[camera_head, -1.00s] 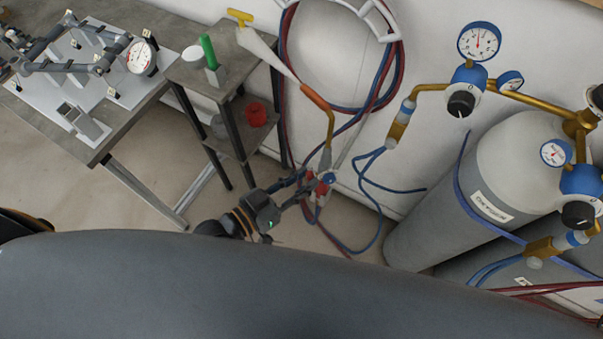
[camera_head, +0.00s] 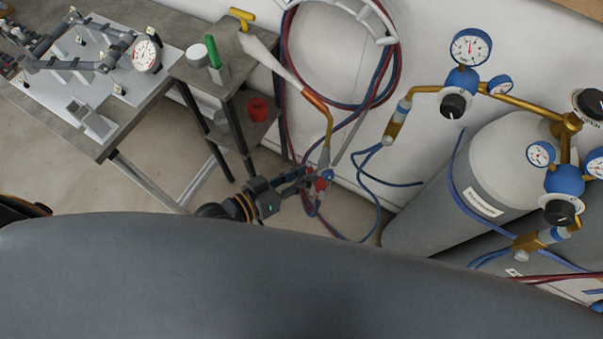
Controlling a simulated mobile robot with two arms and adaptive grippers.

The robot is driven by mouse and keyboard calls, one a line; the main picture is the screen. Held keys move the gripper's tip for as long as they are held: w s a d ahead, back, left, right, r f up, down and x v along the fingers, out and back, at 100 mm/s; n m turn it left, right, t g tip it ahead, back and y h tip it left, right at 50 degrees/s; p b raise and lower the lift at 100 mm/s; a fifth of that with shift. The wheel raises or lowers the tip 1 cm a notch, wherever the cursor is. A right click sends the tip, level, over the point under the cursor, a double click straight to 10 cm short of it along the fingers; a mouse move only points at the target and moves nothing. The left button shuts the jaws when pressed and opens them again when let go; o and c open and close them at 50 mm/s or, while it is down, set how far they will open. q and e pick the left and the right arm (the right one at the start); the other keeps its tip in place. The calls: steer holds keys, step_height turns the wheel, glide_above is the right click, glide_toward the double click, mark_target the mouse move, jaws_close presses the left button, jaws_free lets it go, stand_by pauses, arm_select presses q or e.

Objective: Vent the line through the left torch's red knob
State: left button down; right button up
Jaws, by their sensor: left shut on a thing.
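The torch (camera_head: 326,120) hangs by the wall with its bent copper tube upward. Its red knob (camera_head: 320,184) and blue knob (camera_head: 329,174) sit at its lower end. My left gripper (camera_head: 308,180) comes in from the left at the torch's lower end and is shut on the red knob, as far as the small view shows. Its fingers partly hide the knob. My right gripper is not in view.
Blue and red hoses (camera_head: 376,85) hang coiled on the wall. Gas cylinders (camera_head: 450,200) with regulators and a gauge (camera_head: 471,47) stand to the right. A small shelf stand (camera_head: 235,85) and a jig table (camera_head: 140,105) stand to the left.

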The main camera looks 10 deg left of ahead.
arm_select(q)
steer(key=c, duration=1.1)
jaws_free()
steer(key=v, duration=1.2)
